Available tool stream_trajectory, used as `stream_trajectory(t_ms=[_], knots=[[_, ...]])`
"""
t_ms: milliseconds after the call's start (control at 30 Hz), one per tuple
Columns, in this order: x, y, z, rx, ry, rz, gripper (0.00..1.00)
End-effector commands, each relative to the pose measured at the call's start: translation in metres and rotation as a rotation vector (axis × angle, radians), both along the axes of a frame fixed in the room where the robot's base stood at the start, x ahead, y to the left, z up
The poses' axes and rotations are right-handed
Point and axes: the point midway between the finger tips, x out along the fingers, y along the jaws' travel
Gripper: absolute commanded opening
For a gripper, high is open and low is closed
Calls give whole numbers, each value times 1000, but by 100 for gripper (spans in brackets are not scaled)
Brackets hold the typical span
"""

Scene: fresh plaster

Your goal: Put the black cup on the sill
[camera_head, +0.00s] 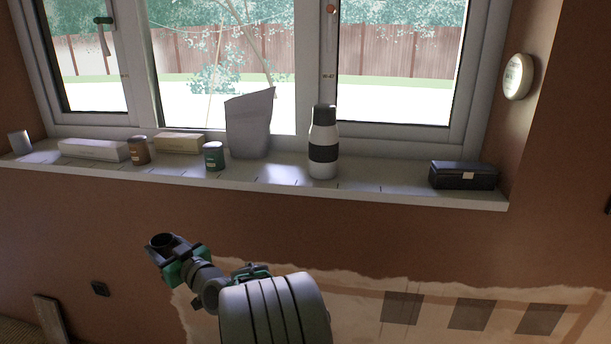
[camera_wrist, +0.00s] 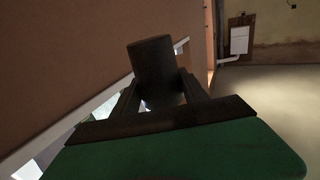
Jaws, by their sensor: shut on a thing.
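My gripper (camera_head: 177,252) is shut on the black cup (camera_head: 161,241) and holds it in the air in front of the wall, below the sill. In the wrist view the cup (camera_wrist: 153,62) shows as a dark cylinder between the fingers (camera_wrist: 155,98). The white sill (camera_head: 270,178) runs under the window, higher in the head view than the cup. Nothing in the head view shows the cup touching the sill or wall.
On the sill stand a small grey cup (camera_head: 19,142), a long white box (camera_head: 94,150), a brown can (camera_head: 139,151), a tan box (camera_head: 179,143), a green can (camera_head: 213,156), a grey bag (camera_head: 249,125), a white bottle (camera_head: 323,147) and a black box (camera_head: 463,175). Bare sill lies between bottle and black box.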

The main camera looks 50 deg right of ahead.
Motion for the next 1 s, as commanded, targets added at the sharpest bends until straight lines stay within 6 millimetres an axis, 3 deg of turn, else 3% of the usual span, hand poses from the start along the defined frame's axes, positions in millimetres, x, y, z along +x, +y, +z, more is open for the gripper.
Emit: stream_trajectory(t_ms=[100,233,367,500,567,700,800,900,1000], knots=[[18,-73,42,-8,-11,-172,11],[16,-153,96,-4,-10,-395,11],[-9,-219,144,1,-9,-608,11],[-52,-275,192,2,-9,-836,11],[-77,-296,213,4,-10,-940,11],[-151,-335,252,4,-6,-1196,11],[-197,-347,266,4,-3,-1339,11],[-228,-352,273,4,-1,-1432,11],[-243,-356,274,2,0,-1476,11]])
